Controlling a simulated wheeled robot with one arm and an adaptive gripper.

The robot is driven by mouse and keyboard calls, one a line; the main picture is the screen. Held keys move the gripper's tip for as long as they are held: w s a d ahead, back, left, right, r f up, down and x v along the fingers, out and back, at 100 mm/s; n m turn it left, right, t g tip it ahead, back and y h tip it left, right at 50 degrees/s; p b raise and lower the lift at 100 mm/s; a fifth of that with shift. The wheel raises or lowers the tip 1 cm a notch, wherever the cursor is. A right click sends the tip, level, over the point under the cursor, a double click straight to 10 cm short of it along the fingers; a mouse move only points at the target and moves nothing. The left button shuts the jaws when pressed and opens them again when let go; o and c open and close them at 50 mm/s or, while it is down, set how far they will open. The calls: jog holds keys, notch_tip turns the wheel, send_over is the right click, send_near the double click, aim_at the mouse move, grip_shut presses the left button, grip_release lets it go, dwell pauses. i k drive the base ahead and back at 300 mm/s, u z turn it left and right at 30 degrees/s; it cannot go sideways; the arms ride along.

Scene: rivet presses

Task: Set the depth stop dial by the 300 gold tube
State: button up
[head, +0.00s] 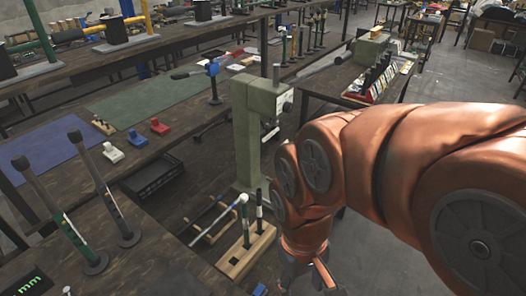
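A pale green rivet press (247,135) stands on the floor in the middle, with metal parts on its right side. I cannot make out which of these is the depth stop dial. No "300" label is readable. My gripper (308,282) is at the bottom edge, below and right of the press and apart from it. Its lower end is cut off, so its opening and anything between the fingers are hidden.
A wooden block (246,252) with upright rods stands below the press. A dark table at the lower left holds two tall grey-topped posts and a display (27,284) reading "mm". A bench with blue and green mats (150,104) runs behind. A table with tools (372,75) stands behind my arm.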

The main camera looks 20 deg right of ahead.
aim_at(287, 107)
jog(key=u, duration=0.05)
jog(key=k, duration=0.45)
jog(key=z, duration=0.95)
jog(key=i, duration=0.7)
jog(key=u, duration=0.8)
